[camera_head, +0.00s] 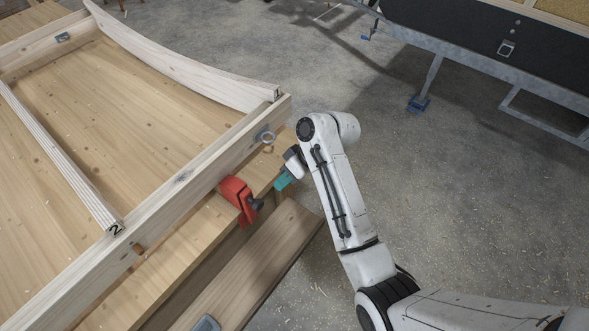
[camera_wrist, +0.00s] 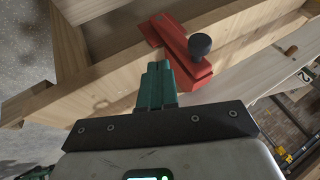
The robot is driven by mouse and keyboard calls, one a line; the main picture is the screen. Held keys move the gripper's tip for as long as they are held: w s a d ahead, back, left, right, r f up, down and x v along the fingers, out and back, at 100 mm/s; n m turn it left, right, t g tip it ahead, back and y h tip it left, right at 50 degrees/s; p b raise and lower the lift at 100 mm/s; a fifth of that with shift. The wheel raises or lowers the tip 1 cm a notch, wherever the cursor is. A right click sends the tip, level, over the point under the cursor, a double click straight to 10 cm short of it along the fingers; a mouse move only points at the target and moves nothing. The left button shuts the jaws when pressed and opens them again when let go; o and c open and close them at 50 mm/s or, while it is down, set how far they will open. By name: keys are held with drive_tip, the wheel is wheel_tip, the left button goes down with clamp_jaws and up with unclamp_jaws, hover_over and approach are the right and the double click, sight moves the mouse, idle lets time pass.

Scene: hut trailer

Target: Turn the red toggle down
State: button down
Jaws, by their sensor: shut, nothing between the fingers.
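The red toggle (camera_head: 238,198) is a red clamp-like piece with a dark round knob (camera_head: 256,204), mounted at the edge of the wooden bench. In the wrist view the red toggle (camera_wrist: 180,52) is just beyond my fingertips, with its black knob (camera_wrist: 200,45) to the right. My gripper (camera_head: 282,182) has teal fingers and is to the right of the toggle in the head view, a short gap away. In the wrist view my gripper (camera_wrist: 158,70) is shut and empty, its fingers overlapping the toggle's lower left side in the picture. I cannot tell whether they touch it.
A wooden frame (camera_head: 185,185) lies on the bench top (camera_head: 140,95). A lower plank (camera_head: 262,262) runs along the bench. Open concrete floor (camera_head: 400,150) lies right, with a trailer (camera_head: 470,50) behind.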

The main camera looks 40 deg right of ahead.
sight(262, 202)
drive_tip(key=shift+s+a+f+p, duration=0.1)
drive_tip(key=shift+a+f+p, duration=0.1)
drive_tip(key=shift+a, duration=0.5)
drive_tip(key=shift+s+a+f+p, duration=0.1)
drive_tip(key=shift+s+a+f, duration=0.05)
drive_tip(key=shift+a, duration=0.5)
drive_tip(key=shift+s+a+f+p, duration=0.1)
drive_tip(key=shift+a+f, duration=0.1)
drive_tip(key=shift+a, duration=0.5)
drive_tip(key=shift+a, duration=0.15)
drive_tip(key=shift+s+a+r+h+p, duration=0.2)
drive_tip(key=shift+a+h+p, duration=0.15)
drive_tip(key=shift+a+p, duration=0.1)
drive_tip(key=shift+s+a+r+h+p, duration=0.15)
drive_tip(key=shift+a+h+p, duration=0.2)
drive_tip(key=shift+p, duration=0.05)
drive_tip(key=s+a+f+n+t+h+b, duration=0.2)
drive_tip(key=a+f+t+h+b, duration=0.1)
drive_tip(key=a+f+h+b, duration=0.3)
drive_tip(key=s+a+f+n+t+h+b, duration=0.1)
drive_tip(key=s+a+f+t+h+b, duration=0.1)
drive_tip(key=a+f+h+b, duration=0.4)
drive_tip(key=shift+s+a+f+n+t+h, duration=0.45)
drive_tip(key=shift+s+a+h, duration=0.2)
drive_tip(key=shift+a, duration=1.45)
drive_tip(key=shift+f, duration=0.15)
